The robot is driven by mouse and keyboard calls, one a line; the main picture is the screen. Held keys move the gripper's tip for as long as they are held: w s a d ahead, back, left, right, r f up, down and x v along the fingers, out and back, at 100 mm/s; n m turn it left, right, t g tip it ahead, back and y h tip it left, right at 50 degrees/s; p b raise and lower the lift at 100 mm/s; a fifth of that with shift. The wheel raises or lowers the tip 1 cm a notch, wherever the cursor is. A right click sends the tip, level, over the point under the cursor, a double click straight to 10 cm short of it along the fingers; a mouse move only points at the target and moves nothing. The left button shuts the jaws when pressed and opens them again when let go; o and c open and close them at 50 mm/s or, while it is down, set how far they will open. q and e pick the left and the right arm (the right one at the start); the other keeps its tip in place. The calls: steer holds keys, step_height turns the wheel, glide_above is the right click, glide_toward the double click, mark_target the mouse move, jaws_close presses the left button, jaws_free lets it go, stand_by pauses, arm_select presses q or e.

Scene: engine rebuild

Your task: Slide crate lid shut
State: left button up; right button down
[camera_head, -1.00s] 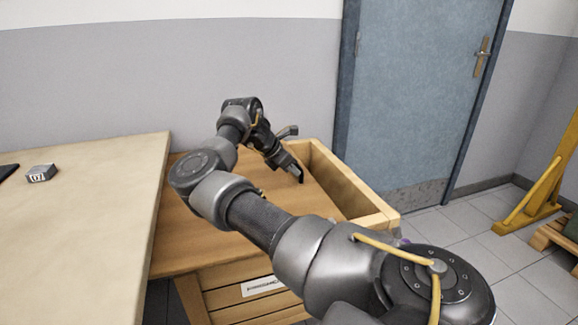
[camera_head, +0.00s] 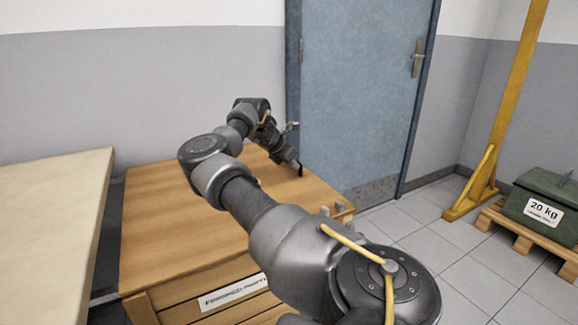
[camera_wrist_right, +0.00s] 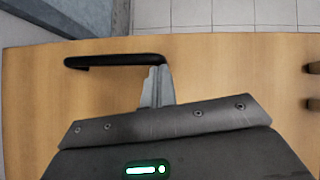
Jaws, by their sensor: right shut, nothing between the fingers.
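The wooden crate (camera_head: 175,318) stands with a slatted, labelled front. Its flat brown lid (camera_head: 185,205) now covers the top, and no open gap shows in the head view; part of the right edge is behind my arm. The lid's black handle (camera_wrist_right: 105,60) lies near the far edge in the wrist view. My right gripper (camera_head: 296,164) is shut and empty, low over the lid's far right part. In the wrist view its fingertips (camera_wrist_right: 157,72) are at the handle's right end; I cannot tell whether they touch. My left gripper is not in view.
A pale workbench (camera_head: 50,210) stands left of the crate, with a narrow dark gap between. A blue door (camera_head: 360,90) and wall are behind. Two small stubs (camera_wrist_right: 314,85) show at the right edge. Right are a yellow frame (camera_head: 490,160) and a green 20 kg box (camera_head: 545,205) on a pallet.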

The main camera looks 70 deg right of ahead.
mark_target(285, 182)
steer(key=shift+s+d+r, duration=0.1)
steer(key=shift+s+d, duration=0.1)
steer(key=shift+s, duration=0.1)
steer(key=shift+a, duration=0.1)
steer(key=shift+w+a, duration=0.2)
steer(key=shift+a, duration=0.15)
steer(key=a, duration=0.1)
steer(key=w+a, duration=0.1)
steer(key=a, duration=0.1)
steer(key=shift+w+r, duration=0.3)
steer(key=shift+w, duration=0.1)
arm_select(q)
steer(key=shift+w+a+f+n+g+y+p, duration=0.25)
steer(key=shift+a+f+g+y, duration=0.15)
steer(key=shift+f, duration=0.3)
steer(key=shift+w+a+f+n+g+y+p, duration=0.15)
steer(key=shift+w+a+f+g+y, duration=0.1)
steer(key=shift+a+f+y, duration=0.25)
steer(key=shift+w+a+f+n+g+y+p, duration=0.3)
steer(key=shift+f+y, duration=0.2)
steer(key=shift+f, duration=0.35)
arm_select(e)
steer(key=v, duration=1)
steer(key=shift+w, duration=0.15)
